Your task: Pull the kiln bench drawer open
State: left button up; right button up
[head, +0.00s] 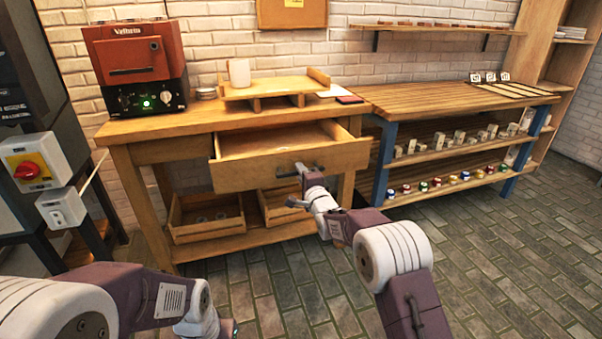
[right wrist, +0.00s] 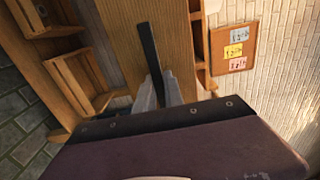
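The kiln bench (head: 185,122) has a wide wooden drawer that stands partly open; its front panel (head: 240,174) juts out toward me and its inside looks empty. A dark bar handle (head: 288,174) is on the drawer front. My right gripper (head: 311,180) is at the right end of this handle. In the right wrist view the dark handle (right wrist: 151,48) runs between the two grey fingers (right wrist: 158,93), which look closed on it. The wrist partly hides the finger bases. Of my left arm only links show at the bottom left; its fingers are out of frame.
A red kiln (head: 127,55), a white cup (head: 239,73) and a wooden stand (head: 270,88) are on the bench top. Wooden crates (head: 205,232) sit on the shelf below the drawer. A blue-legged shelf unit (head: 386,165) stands right. The tiled floor in front is clear.

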jog(key=o, duration=0.4)
jog(key=shift+o, duration=0.2)
jog(key=v, duration=0.9)
